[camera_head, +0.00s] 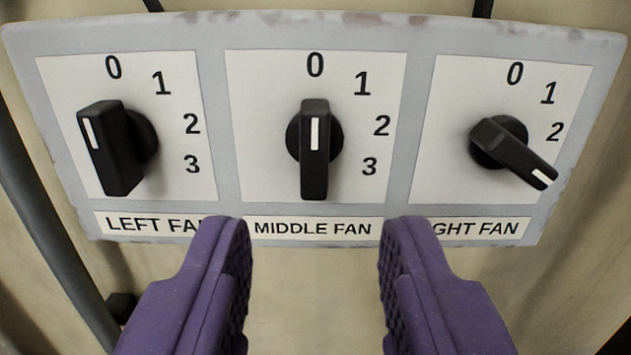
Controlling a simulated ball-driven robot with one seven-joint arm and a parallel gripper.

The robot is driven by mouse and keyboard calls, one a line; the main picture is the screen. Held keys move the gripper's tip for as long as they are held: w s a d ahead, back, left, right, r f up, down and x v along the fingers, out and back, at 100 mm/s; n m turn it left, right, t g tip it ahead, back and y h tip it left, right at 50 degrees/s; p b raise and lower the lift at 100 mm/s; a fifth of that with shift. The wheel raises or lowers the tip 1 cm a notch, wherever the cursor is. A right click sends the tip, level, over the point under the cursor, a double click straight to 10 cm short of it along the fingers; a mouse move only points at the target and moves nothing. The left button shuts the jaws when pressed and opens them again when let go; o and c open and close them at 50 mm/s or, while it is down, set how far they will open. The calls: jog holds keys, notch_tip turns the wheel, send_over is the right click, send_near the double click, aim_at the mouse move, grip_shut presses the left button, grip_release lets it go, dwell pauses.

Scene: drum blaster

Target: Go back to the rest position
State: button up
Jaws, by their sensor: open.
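My gripper (315,265) has purple fingers with dark ridged pads. It is open and empty, its fingertips over the lower edge of a grey control panel (215,110). The left fan knob (118,150) is black, its white mark up toward 0. The middle fan knob (315,150) stands upright with its white mark at 0. The right fan knob (510,150) is turned, its white mark pointing down right, below the 2; no 3 shows there. The fingertips cover parts of the LEFT FAN and RIGHT FAN labels. I cannot tell whether they touch the panel.
The panel sits on a beige surface (315,310). A dark pipe or cable (50,225) runs down along the left side, with a small black fitting (121,306) near its lower end. The space between the fingers is clear.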

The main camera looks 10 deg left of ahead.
jog(key=s+d+f+m+g+h+b, duration=0.1)
jog(key=s+d+f+b, duration=0.5)
jog(key=b, duration=0.8)
jog(key=s+d+f+m+g+h+b, duration=0.1)
jog(key=s+d+f+h+b, duration=0.1)
jog(key=s+d+f+b, duration=0.4)
jog(key=s+f+b, duration=0.4)
jog(key=f+b, duration=0.2)
jog(key=b, duration=0.2)
jog(key=shift+s+d, duration=0.1)
jog(key=shift+o, duration=0.4)
jog(key=shift+f, duration=0.1)
